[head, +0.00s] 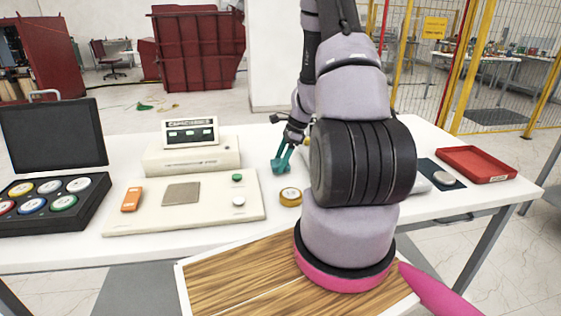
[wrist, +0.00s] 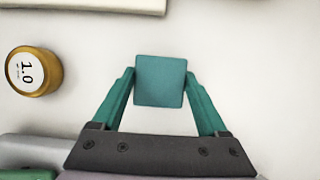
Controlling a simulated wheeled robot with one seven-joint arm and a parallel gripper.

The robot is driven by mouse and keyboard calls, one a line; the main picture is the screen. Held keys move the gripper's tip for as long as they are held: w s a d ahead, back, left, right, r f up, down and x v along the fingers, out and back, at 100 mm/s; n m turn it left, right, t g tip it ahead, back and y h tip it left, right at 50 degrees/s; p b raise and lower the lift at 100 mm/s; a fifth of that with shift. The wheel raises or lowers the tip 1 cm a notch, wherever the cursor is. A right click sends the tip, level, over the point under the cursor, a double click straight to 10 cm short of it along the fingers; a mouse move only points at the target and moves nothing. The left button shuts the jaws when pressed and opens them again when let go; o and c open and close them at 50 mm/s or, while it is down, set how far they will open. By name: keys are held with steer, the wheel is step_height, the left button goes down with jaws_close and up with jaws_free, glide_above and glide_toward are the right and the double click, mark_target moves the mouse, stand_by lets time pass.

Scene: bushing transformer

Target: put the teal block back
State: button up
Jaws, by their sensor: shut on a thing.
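The teal block (wrist: 160,81) is a square-faced block held between the two teal fingers of my gripper (wrist: 160,88) in the wrist view. The white tabletop shows around and beyond it; I cannot tell how high the block is above it. In the head view my gripper (head: 281,163) is over the middle of the white table, right of the cream panel. The block there blends with the teal fingers.
A brass weight marked 1.0 (wrist: 35,72) stands left of my gripper; the head view shows it too (head: 290,197). The cream panel (head: 140,222) carries an orange item (head: 131,199). A black case (head: 82,215) holds several coloured discs. A red tray (head: 476,163) lies at right.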

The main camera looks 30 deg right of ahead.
steer(key=shift+f, duration=0.15)
steer(key=o, duration=1.5)
steer(key=v, duration=1.2)
steer(key=s+a+r+n+t+h, duration=0.1)
steer(key=s+a+r+n, duration=0.1)
steer(key=a+r+n, duration=0.45)
steer(key=s+a+r+n+t, duration=0.1)
steer(key=s+a+r, duration=0.15)
steer(key=r, duration=0.75)
steer(key=s+a+r+n+t, duration=0.2)
steer(key=s+a+r+n, duration=0.2)
steer(key=s, duration=0.3)
steer(key=s+a+r+n+t+h, duration=0.1)
steer(key=s+a+r+n+t, duration=0.1)
steer(key=s+a+r+n, duration=0.3)
step_height(320, 180, up, 2)
steer(key=shift+s+r+n, duration=0.2)
steer(key=shift+s+n, duration=0.15)
steer(key=shift+s, duration=0.65)
